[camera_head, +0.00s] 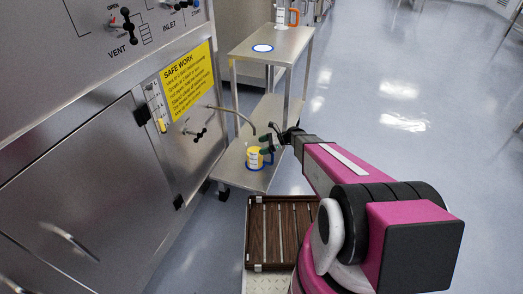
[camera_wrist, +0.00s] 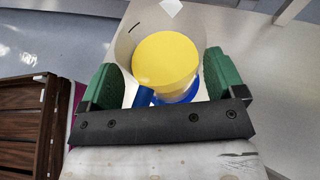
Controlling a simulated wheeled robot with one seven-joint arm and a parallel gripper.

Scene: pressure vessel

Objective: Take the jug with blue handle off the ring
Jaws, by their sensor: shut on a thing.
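The jug with blue handle (camera_head: 253,157) holds yellow liquid and stands upright at the lower shelf of a steel cart. In the wrist view the jug (camera_wrist: 165,60) lies between the green finger pads, with part of its blue handle in sight. My gripper (camera_head: 267,143) is at the jug and shut on it; the wrist view shows both fingers (camera_wrist: 163,84). The exact contact on the handle is partly hidden. Blue shows around the jug's base, but I cannot tell whether it touches the ring there.
A white disc with a blue ring (camera_head: 262,48) lies on the upper shelf (camera_head: 285,45), near a jug with orange handle (camera_head: 284,17). A thin bent tube (camera_head: 232,110) reaches from the steel vessel panel (camera_head: 95,185) toward the jug. A wooden slatted tray (camera_head: 280,228) is below.

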